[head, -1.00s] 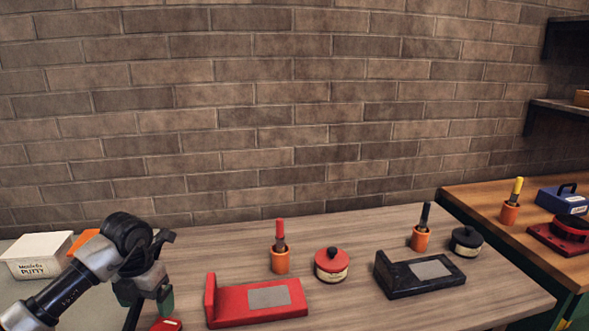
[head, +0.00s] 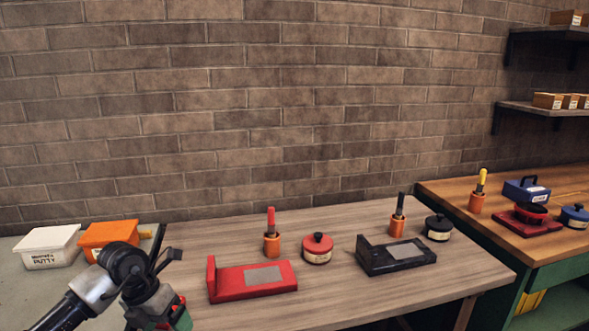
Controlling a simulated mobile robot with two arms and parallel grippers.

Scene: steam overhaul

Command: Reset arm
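My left arm comes in at the lower left with its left gripper (head: 168,314) low over the left end of the wooden table (head: 330,299). The gripper has dark and green parts and points down and toward the right. Its fingertips are near the bottom edge of the view, and I cannot tell whether they are open or shut. A bit of red shows at the fingers; I cannot tell whether it is held or lies behind them. My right gripper is not in view.
A red stand (head: 230,284), red lidded pot (head: 317,248), black stand (head: 395,262) and black pot (head: 438,227) stand on the table. White (head: 48,240) and orange tubs (head: 102,236) are left. A brick wall is behind; another bench (head: 560,246) stands right.

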